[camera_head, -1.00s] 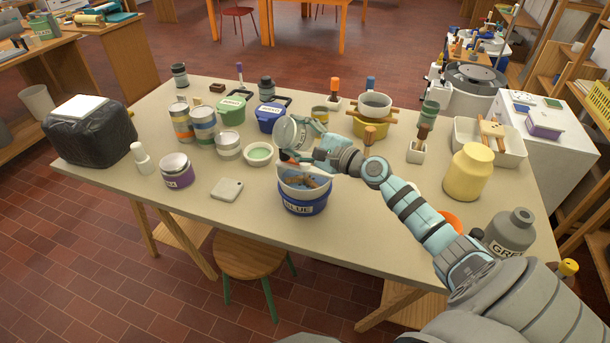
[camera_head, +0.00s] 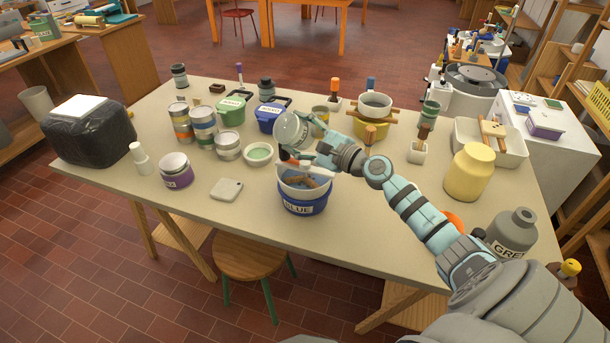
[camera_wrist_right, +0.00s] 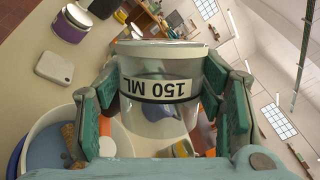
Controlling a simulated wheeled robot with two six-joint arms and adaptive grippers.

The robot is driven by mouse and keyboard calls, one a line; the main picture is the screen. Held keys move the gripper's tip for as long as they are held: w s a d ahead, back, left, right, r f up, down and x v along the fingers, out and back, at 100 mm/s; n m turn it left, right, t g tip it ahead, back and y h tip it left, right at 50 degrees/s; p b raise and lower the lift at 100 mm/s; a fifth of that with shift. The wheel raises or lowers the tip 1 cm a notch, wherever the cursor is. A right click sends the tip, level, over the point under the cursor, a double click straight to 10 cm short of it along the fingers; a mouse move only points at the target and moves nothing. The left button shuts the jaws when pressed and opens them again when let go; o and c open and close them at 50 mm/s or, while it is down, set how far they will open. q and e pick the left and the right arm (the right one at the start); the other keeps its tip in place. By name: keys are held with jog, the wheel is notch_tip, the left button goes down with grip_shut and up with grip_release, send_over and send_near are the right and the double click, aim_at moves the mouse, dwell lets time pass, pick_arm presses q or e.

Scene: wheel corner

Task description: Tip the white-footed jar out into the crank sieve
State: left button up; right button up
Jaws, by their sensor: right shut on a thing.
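My right gripper (camera_head: 300,148) is shut on a clear jar (camera_head: 290,130) and holds it above the far side of the blue tub. In the right wrist view the jar (camera_wrist_right: 160,92) sits between the fingers (camera_wrist_right: 165,105), with a white end at the top of the picture and an upside-down "150 ML" band. It looks see-through, and I see no clear contents. A white-rimmed sieve (camera_head: 305,183) sits on the blue tub (camera_head: 303,205) marked BLUE, with a brown piece and bluish stuff inside. It also shows at lower left in the wrist view (camera_wrist_right: 42,122). My left gripper is out of view.
A yellow tub (camera_head: 371,130) with a sieve and wooden bars stands behind right. A yellow jar (camera_head: 469,172) and grey bottle (camera_head: 511,232) stand right. Paint cans (camera_head: 203,125) and a small green-filled bowl (camera_head: 259,153) stand left. The table front left is mostly clear.

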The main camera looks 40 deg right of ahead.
jog(key=shift+d+r+m+b, duration=0.2)
jog(key=shift+m+b, duration=0.25)
jog(key=shift+m, duration=0.25)
dwell(0.3)
dwell(0.8)
jog(key=n+p, duration=0.1)
jog(key=n, duration=0.1)
jog(key=a+n+p, duration=0.1)
jog(key=n+p, duration=0.1)
jog(key=shift+f+g+p, duration=0.2)
jog(key=shift+g+p, duration=0.1)
jog(key=shift+g, duration=0.1)
jog(key=shift+a+f+n, duration=0.2)
jog(key=shift+f+n, duration=0.05)
jog(key=shift+n, duration=0.25)
jog(key=n+p, duration=0.1)
jog(key=a+r+n+p, duration=0.1)
jog(key=p, duration=0.1)
jog(key=h+p, duration=0.1)
jog(key=p, duration=0.1)
jog(key=shift+a+r+n+g, duration=0.2)
jog(key=shift+a+n+g, duration=0.05)
jog(key=shift+n+g, duration=0.15)
jog(key=a+f+n+h+b, duration=0.1)
jog(key=a+f+n+h, duration=0.4)
jog(key=f+n, duration=0.5)
jog(key=shift+a+f+n+g+h, duration=0.3)
jog(key=shift+a+f+n, duration=0.1)
jog(key=shift+a+n, duration=1.15)
